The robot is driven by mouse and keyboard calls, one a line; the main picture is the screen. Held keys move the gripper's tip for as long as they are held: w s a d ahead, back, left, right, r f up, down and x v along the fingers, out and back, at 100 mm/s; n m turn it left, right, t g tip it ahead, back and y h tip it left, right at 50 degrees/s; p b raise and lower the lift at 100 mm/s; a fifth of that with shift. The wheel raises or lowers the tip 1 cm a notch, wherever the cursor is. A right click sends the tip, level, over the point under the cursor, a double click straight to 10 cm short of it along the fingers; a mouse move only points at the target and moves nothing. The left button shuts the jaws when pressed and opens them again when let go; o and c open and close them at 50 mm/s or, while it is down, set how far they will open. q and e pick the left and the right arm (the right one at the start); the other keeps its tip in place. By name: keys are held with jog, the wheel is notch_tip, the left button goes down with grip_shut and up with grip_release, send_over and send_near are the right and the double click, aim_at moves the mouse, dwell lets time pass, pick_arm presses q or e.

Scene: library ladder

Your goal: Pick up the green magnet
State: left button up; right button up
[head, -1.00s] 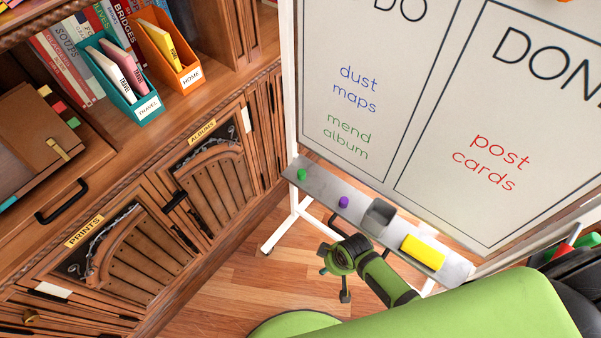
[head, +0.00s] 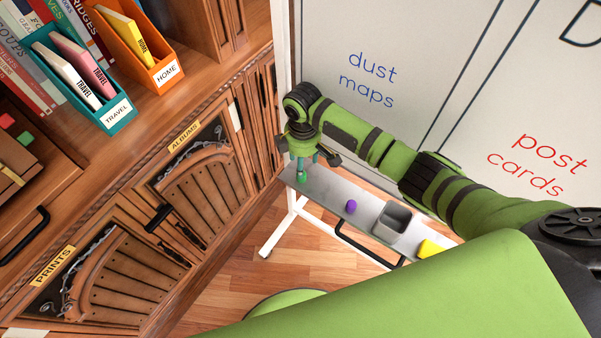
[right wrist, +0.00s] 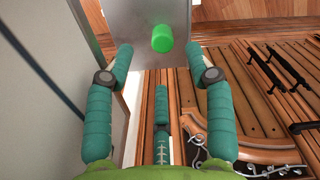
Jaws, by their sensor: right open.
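The green magnet (right wrist: 162,38) is a small bright green cylinder on the left end of the grey tray (head: 328,190) under the whiteboard. In the head view the green magnet (head: 301,177) shows just under my right gripper (head: 301,163), which points down at it and partly covers it. In the right wrist view my right gripper (right wrist: 159,52) has its teal fingers spread apart. The magnet shows between and slightly beyond the fingertips, and nothing is held. My left gripper is in neither view.
The tray also holds a purple magnet (head: 351,206), a grey cup (head: 391,217) and a yellow block (head: 431,248). The whiteboard (head: 420,60) rises close behind the tray. The wooden cabinet (head: 215,180) stands to the left.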

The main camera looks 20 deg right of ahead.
notch_tip(320, 180, down, 3)
jog(key=shift+s+a+r, duration=0.1)
jog(key=shift+s+r, duration=0.05)
jog(key=shift+r, duration=0.05)
notch_tip(320, 180, down, 2)
jog(key=shift+f, duration=0.4)
jog(key=c, duration=0.9)
jog(key=shift+c, duration=0.5)
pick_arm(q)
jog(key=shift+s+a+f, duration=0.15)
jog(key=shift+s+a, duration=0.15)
